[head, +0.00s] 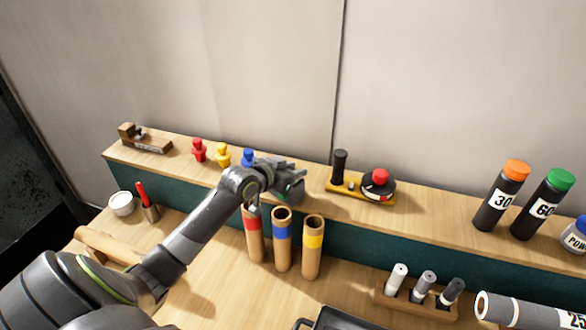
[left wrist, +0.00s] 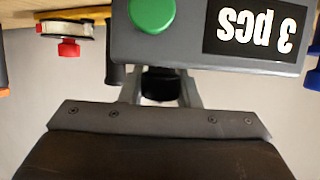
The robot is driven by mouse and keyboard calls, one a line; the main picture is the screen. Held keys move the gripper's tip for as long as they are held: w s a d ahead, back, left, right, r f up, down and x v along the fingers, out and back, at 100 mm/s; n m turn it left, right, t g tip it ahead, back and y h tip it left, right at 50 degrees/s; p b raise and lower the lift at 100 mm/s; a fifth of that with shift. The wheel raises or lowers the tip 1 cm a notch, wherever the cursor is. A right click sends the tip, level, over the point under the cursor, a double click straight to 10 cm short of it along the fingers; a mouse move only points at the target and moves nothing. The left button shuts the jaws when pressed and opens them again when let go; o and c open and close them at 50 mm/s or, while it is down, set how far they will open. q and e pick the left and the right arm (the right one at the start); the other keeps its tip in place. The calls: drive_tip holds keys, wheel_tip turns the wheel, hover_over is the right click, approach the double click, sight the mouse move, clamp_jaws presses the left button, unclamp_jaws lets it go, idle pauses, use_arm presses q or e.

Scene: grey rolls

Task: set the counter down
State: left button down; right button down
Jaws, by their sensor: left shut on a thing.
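The counter (left wrist: 205,30) is a grey box with a green button and a black panel reading "3 pcs", upside down in the left wrist view. My left gripper (left wrist: 160,88) is shut on a black part of it. In the head view my left gripper (head: 290,170) is over the raised shelf, between the blue peg and the yellow-based device. Only a little of the counter (head: 293,191) shows there, mostly hidden by the gripper. I cannot tell whether its underside touches the shelf. My right gripper is not in view.
The shelf (head: 432,200) also holds red (head: 199,151), yellow (head: 222,155) and blue (head: 247,157) pegs, a yellow-based device with a red knob (head: 380,177), and tubes marked 30 (head: 499,198) and 60 (head: 541,206). Three banded wooden tubes (head: 283,243) stand below in front.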

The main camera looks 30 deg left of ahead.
use_arm(q)
drive_tip(key=c, duration=1.1)
unclamp_jaws()
drive_tip(key=shift+s+a+r, duration=0.1)
drive_tip(key=shift+s+r, duration=0.1)
drive_tip(key=shift+s, duration=0.35)
drive_tip(key=b+v, duration=0.1)
drive_tip(key=v, duration=1)
